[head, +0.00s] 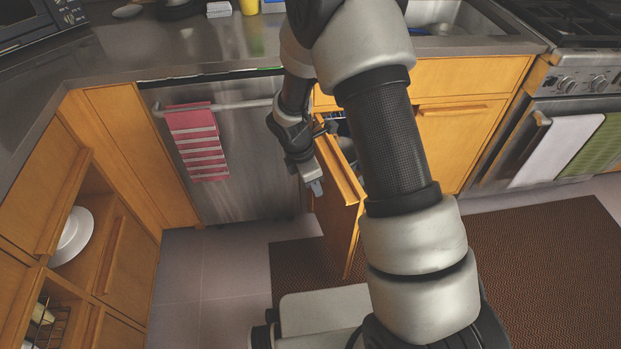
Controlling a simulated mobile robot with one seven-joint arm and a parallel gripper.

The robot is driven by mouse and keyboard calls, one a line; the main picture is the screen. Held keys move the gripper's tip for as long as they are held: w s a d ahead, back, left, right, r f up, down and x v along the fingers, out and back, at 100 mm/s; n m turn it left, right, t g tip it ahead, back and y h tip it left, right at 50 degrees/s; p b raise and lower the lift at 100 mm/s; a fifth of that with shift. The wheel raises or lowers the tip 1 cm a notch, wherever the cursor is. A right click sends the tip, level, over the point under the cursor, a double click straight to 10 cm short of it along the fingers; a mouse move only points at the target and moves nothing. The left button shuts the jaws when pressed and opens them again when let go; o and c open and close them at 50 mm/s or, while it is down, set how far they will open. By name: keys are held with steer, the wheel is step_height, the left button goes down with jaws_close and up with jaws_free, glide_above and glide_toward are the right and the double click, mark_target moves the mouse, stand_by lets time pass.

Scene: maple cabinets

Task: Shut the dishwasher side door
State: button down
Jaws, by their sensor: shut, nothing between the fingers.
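The cabinet door beside the dishwasher (342,222) is a wooden panel that stands open, swung out from the counter front. The dishwasher (240,165) is a stainless front with a bar handle, and its own front looks closed. My gripper (316,187) is shut and empty, pointing down just left of the open door, close to its upper part. I cannot tell whether it touches the door. My arm hides part of the door's right side and much of the cabinet opening behind it.
A red striped towel (196,142) hangs on the dishwasher handle. Open shelves with white plates (75,236) are at left. A stove (575,110) with towels stands at right. A brown mat (545,265) covers the floor at right. Bare floor lies before the dishwasher.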

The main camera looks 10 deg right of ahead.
steer(key=d, duration=0.3)
steer(key=shift+w+d+r, duration=0.25)
steer(key=shift+w+d, duration=0.05)
steer(key=shift+w, duration=0.05)
steer(key=shift+d, duration=0.1)
